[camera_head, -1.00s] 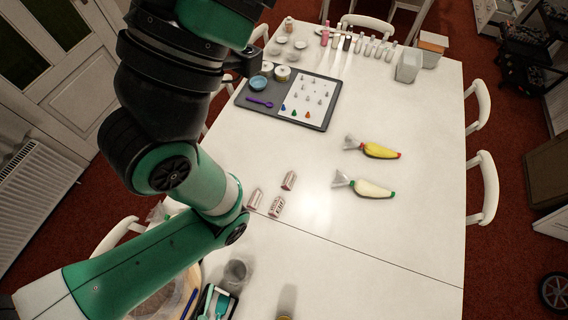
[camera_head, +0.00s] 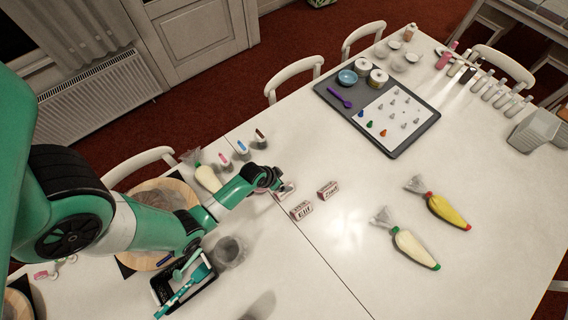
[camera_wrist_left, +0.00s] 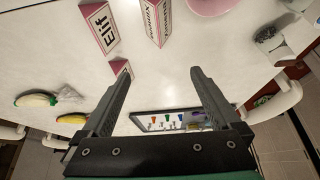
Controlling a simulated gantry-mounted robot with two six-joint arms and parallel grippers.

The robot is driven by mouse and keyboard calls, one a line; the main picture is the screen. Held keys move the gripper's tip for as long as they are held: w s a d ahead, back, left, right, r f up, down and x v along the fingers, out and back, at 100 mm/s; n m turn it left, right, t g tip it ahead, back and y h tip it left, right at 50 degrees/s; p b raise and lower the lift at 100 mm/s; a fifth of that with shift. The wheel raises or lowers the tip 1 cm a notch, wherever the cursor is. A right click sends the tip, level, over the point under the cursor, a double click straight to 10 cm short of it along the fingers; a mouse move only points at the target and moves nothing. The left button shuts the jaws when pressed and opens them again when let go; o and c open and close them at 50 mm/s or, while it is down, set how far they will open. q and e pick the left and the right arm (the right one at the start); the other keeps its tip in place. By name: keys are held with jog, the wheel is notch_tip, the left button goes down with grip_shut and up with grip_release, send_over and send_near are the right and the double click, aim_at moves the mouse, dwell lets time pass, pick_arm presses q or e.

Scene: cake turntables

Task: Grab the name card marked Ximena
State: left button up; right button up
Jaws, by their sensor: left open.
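Several small pink-and-white name cards stand on the white table. The card whose partly readable lettering looks like Ximena (camera_wrist_left: 158,20) is at the top middle of the left wrist view; in the head view it (camera_head: 287,188) is partly hidden by my left gripper. The card marked Elif (camera_wrist_left: 99,22) is beside it, and also shows in the head view (camera_head: 301,210). A third card (camera_head: 328,190) stands nearer the tray; its text is too small to tell. My left gripper (camera_head: 278,184) is open and empty, close to the Ximena card. My right gripper is out of view.
A dark tray (camera_head: 335,103) with piping tips lies further back. Two piping bags, one yellow (camera_head: 446,210) and one cream (camera_head: 412,247), lie to the right. A grey cup (camera_head: 230,252) and a black box of tools (camera_head: 160,290) are near my left arm.

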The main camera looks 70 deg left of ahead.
pick_arm(q)
jog(key=s+d+f, duration=0.1)
jog(key=s+f, duration=0.2)
jog(key=b, duration=0.6)
send_over(281, 196)
jog(key=a, duration=0.1)
jog(key=shift+g, duration=0.4)
jog(key=f, duration=0.6)
jog(key=shift+s+a, duration=0.1)
jog(key=shift+a, duration=0.1)
jog(key=shift+f, duration=0.15)
jog(key=b+x, duration=0.5)
jog(key=shift+w+a, duration=0.1)
jog(key=shift+w, duration=0.2)
jog(key=shift+c, duration=0.4)
jog(key=c, duration=1.4)
